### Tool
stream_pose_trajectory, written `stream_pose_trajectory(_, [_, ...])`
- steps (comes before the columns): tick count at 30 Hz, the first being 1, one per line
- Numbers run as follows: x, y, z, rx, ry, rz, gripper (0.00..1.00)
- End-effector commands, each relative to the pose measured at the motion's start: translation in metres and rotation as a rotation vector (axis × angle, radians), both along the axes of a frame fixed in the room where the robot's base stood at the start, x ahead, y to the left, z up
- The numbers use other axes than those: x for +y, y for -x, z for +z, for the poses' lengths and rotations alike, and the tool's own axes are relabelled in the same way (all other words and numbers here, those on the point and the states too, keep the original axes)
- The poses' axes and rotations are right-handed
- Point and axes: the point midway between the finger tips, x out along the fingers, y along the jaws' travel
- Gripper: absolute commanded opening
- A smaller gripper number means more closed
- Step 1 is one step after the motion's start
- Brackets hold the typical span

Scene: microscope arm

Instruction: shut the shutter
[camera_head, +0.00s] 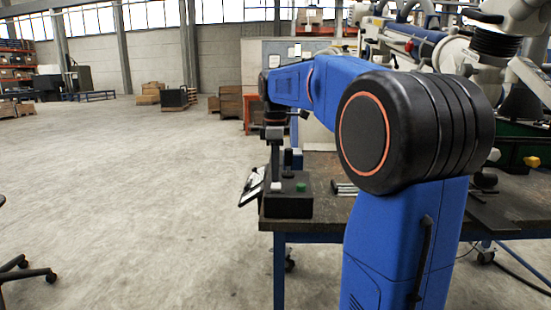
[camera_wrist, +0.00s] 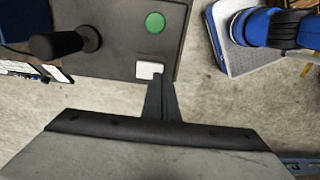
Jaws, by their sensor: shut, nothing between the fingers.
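A dark control box (camera_head: 290,207) stands at the near left corner of the workbench. It carries a green button (camera_head: 301,187), a white square button (camera_head: 276,187) and an upright black knob or lever (camera_head: 288,158). In the wrist view, the green button (camera_wrist: 155,22), the white button (camera_wrist: 149,70) and the black lever (camera_wrist: 68,43) show from above. My gripper (camera_head: 275,177) points down over the box with its fingers shut and empty. In the wrist view, the fingertips (camera_wrist: 158,78) overlap the edge of the white button; I cannot tell whether they touch it. No part is labelled as the shutter.
The workbench (camera_head: 325,212) extends right, with metal bars (camera_head: 345,188) lying behind the box. Open concrete floor lies left of the bench, with a chair base (camera_head: 25,270) at the far left.

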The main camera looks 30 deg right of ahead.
Motion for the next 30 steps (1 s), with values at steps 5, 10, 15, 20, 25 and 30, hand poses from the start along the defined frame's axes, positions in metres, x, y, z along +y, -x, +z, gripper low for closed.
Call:
stream_pose_trajectory(5, [0.0,0.0,-0.016,0.0,0.0,0.0,0.0])
stream_pose_trajectory(10, [0.0,0.0,-0.02,0.0,0.0,0.0,0.0])
stream_pose_trajectory(15, [0.0,0.0,-0.02,0.0,0.0,0.0,0.0])
stream_pose_trajectory(20, [0.0,0.001,-0.021,-0.006,0.004,0.0,0.0])
stream_pose_trajectory(25, [0.001,0.001,-0.022,-0.023,0.016,0.0,0.0])
stream_pose_trajectory(30, [0.0,0.001,-0.022,-0.023,0.016,-0.001,0.0])
